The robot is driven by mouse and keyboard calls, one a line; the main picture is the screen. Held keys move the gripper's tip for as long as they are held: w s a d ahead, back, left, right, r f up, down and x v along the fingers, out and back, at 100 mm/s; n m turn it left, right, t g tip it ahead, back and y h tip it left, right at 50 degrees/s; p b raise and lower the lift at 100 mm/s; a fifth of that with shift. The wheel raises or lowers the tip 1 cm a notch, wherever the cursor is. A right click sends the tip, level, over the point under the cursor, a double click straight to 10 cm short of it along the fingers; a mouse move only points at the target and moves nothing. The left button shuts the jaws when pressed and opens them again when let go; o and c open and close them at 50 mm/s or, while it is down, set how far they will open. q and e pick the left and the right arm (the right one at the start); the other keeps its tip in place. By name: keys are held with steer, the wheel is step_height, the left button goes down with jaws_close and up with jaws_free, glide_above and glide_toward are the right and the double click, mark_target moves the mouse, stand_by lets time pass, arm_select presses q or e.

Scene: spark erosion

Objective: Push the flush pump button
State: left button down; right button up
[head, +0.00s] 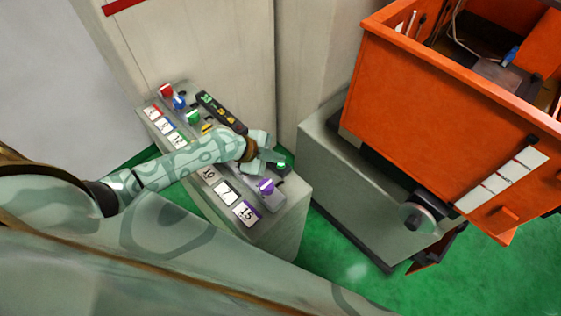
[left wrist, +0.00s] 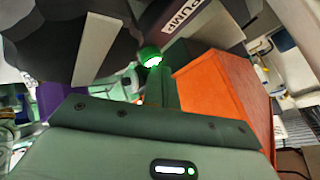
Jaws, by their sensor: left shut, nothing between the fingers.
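The flush pump button is a small green, lit button (head: 282,166) near the right end of the sloped control console. In the left wrist view the green button (left wrist: 149,56) glows just past my fingertips, beside a label reading PUMP (left wrist: 187,16). My left gripper (head: 274,157) is shut and empty, with its fingertips right at the button. In the left wrist view the shut fingers (left wrist: 161,80) point at the button and overlap its lower edge. I cannot tell whether they touch it or whether it is pressed. My right gripper is not in view.
The console (head: 282,220) carries several coloured knobs, including a purple knob (head: 266,187) just in front of the gripper, and numbered cards. An orange tank (head: 430,95) stands at the right on a grey base. Green floor (head: 345,270) lies open in front.

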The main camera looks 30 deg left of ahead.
arm_select(q)
steer(key=shift+r, duration=0.3)
steer(key=shift+r, duration=0.1)
step_height(320, 180, up, 6)
steer(key=p, duration=0.5)
stand_by(0.4)
